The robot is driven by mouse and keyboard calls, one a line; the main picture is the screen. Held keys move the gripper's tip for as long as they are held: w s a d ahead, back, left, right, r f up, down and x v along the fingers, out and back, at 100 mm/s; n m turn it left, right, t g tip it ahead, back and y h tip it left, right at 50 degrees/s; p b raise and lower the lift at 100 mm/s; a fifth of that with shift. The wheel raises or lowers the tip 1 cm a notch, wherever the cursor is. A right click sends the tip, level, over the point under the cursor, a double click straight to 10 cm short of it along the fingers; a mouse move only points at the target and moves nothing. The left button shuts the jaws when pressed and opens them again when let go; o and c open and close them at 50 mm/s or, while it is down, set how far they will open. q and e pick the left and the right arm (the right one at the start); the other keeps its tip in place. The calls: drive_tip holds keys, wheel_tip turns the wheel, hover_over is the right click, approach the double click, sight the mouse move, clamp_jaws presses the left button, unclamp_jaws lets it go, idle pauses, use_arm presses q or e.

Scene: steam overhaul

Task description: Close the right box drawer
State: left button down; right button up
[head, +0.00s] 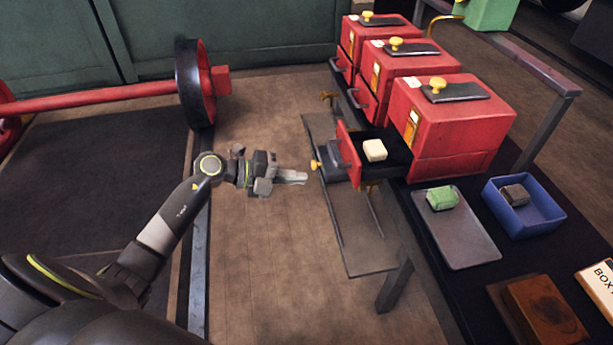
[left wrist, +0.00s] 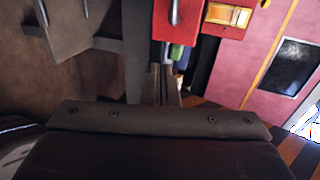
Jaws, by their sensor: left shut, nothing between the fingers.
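The nearest of three red boxes (head: 465,118) stands at the right in the head view. Its drawer (head: 345,140) is pulled out towards the left and holds a cream block (head: 374,150). A grey handle (head: 334,156) sits on the drawer's front. My left gripper (head: 305,177) is shut and empty, just left of and slightly below the drawer front, with a small gap between. In the left wrist view, a red front with a metal handle (left wrist: 176,14) shows at the top; I cannot tell which box it belongs to. My right gripper is not in view.
Two more red boxes with shut drawers stand behind. A grey tray (head: 466,250) with a green block (head: 442,199), a blue bin (head: 545,222) with a dark block and a brown wooden block (head: 542,312) lie nearer on the table.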

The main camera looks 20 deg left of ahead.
sight(409, 171)
use_arm(q)
drive_tip(key=x, duration=0.7)
drive_tip(key=r+x, duration=0.1)
drive_tip(key=x, duration=0.3)
drive_tip(key=shift+w+d+b, duration=0.2)
drive_tip(key=shift+d+b, duration=0.1)
drive_tip(key=shift+b, duration=0.05)
drive_tip(key=shift+w+d, duration=0.1)
drive_tip(key=shift+w, duration=0.05)
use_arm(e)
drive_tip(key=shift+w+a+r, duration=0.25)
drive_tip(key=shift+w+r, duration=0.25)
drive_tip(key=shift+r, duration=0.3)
